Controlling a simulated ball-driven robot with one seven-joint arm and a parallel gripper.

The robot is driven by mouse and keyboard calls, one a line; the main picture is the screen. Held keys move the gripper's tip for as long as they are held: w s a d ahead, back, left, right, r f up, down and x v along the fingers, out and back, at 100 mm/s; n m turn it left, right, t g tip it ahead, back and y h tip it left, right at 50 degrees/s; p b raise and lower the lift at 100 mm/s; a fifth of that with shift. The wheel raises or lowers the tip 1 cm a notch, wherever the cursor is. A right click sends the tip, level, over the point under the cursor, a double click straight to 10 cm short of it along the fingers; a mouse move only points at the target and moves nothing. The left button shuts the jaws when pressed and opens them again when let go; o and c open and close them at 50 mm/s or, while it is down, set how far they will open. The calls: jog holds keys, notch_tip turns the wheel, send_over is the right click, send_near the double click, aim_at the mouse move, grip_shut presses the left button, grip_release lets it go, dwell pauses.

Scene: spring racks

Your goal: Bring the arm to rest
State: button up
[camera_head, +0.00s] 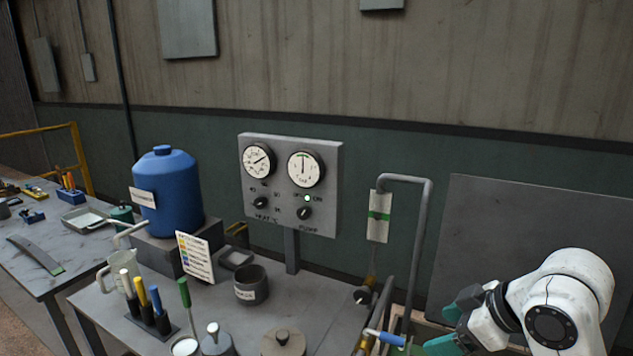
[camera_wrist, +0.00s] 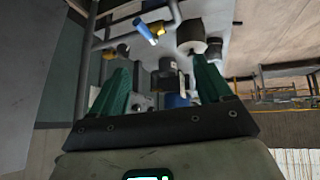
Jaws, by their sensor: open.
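My gripper (camera_head: 450,325) is at the lower right in the head view, beside the pipework at the right end of the workbench (camera_head: 325,300). Its two green fingers (camera_wrist: 163,90) stand wide apart in the wrist view, with nothing held between them. The white wrist of my arm hides part of the area at the lower right. A blue-handled valve (camera_head: 384,337) is close to the left of the fingers in the head view. It also shows beyond the fingers in the wrist view (camera_wrist: 146,31). I cannot tell how far apart they are.
A gauge panel (camera_head: 322,218) stands at the back of the bench. A blue tank (camera_head: 168,195) is on the left. A grey pipe (camera_head: 427,235) rises near my gripper. Cups, a label card (camera_head: 195,257) and a rack of coloured handles (camera_head: 152,320) crowd the front left.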

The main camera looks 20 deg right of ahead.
jog(key=s+a+f+m+g, duration=0.1)
jog(key=s+a+f+m, duration=0.2)
jog(key=a+f, duration=0.4)
jog(key=s+a+f+m+g, duration=0.1)
jog(key=s+a+f+m, duration=0.1)
jog(key=a+f, duration=0.5)
jog(key=s+d+f+m+g+h, duration=0.1)
jog(key=s+d+f+g, duration=0.1)
jog(key=s+f, duration=0.5)
jog(key=s+d+f+g+h, duration=0.2)
jog(key=s+f, duration=0.3)
jog(key=s, duration=0.5)
notch_tip(320, 180, down, 10)
jog(key=b, duration=1)
jog(key=shift+s+f, duration=0.15)
jog(key=shift+s, duration=0.1)
